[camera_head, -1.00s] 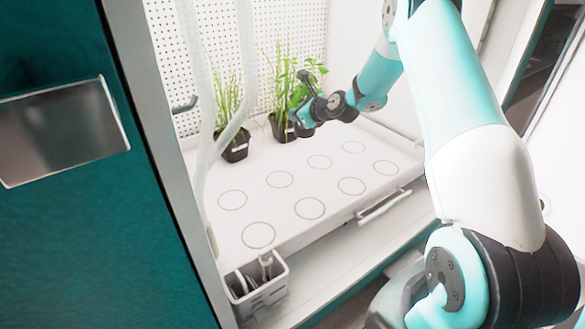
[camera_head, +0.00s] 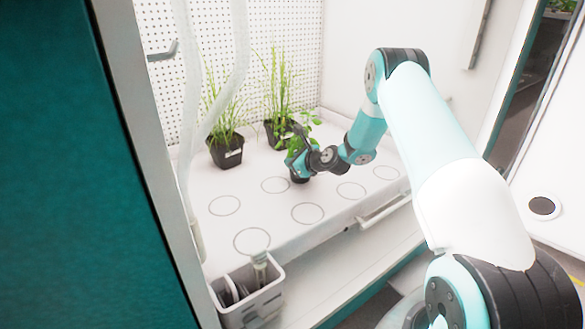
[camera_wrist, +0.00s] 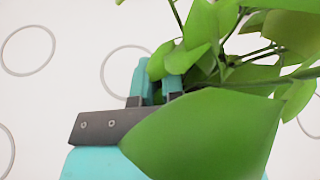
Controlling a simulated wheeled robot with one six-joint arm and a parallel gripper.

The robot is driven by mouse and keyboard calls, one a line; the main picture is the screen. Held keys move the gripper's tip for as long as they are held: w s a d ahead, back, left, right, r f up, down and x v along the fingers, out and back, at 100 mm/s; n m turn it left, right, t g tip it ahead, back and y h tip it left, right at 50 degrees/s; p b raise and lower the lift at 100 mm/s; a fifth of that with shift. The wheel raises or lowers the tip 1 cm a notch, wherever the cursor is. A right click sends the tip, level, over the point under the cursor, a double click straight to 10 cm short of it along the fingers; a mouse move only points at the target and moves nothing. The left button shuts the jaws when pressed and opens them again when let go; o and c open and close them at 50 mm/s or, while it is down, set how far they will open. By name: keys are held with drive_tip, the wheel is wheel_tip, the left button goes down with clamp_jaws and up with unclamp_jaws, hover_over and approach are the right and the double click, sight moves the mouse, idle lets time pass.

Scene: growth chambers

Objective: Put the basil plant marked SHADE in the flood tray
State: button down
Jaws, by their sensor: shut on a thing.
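My gripper (camera_head: 299,156) is shut on a leafy green basil plant (camera_head: 305,126) in a small dark pot (camera_head: 299,179). The pot is low over the white tray (camera_head: 243,189) marked with ringed spots; I cannot tell whether it touches. In the wrist view my gripper (camera_wrist: 155,84) shows its fingers close together among the leaves, and a broad basil leaf (camera_wrist: 205,135) hides part of it. The pot is hidden there. No SHADE marking can be read on the basil.
Two grassy plants in black pots stand at the back, one at the left (camera_head: 226,152) and one near the middle (camera_head: 280,135). Clear hoses hang at the left. A grey caddy (camera_head: 250,297) with tools hangs at the front left corner. Several ringed spots are empty.

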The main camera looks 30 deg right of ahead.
drive_tip(key=c, duration=1.2)
unclamp_jaws()
drive_tip(key=shift+s+f, duration=0.1)
